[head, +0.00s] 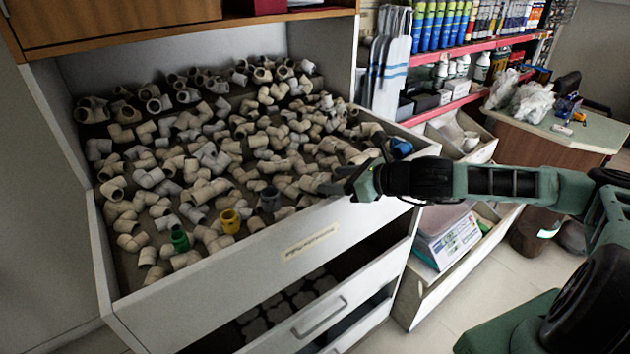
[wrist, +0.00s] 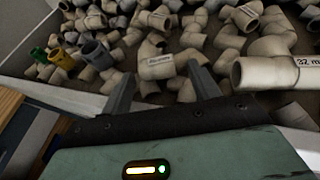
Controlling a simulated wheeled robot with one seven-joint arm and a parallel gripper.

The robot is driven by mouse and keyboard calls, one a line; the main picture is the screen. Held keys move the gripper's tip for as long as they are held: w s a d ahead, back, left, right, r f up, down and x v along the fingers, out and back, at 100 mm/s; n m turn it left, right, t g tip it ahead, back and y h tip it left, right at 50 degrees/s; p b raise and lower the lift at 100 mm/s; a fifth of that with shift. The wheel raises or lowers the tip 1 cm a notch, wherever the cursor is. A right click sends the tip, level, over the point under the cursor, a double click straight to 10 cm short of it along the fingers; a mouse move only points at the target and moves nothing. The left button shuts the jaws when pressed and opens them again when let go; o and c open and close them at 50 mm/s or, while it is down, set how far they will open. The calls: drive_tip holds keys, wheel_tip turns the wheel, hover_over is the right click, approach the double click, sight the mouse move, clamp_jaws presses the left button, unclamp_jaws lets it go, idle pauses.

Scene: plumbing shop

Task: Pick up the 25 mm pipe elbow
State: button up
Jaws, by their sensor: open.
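Many beige pipe elbows lie heaped in the wide drawer bin (head: 215,285). I cannot tell for sure which one is the 25 mm pipe elbow. In the wrist view, a beige elbow (wrist: 157,68) with a label too blurred to read lies just beyond and between my fingertips. A larger elbow marked 32 mm (wrist: 268,73) lies to its right. My gripper (head: 338,183) is over the front right part of the bin, near its front wall. It also shows in the wrist view (wrist: 160,76), with its fingers apart and nothing between them.
Green (head: 180,240), yellow (head: 230,221) and dark grey (head: 269,199) fittings lie near the bin's front wall. A blue one (head: 401,147) is at the right end. A wooden shelf (head: 110,22) overhangs the back. Open drawers are below and to the right.

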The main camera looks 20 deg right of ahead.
drive_tip(key=shift+x, duration=0.95)
drive_tip(key=c, duration=1.1)
drive_tip(key=shift+o, duration=0.2)
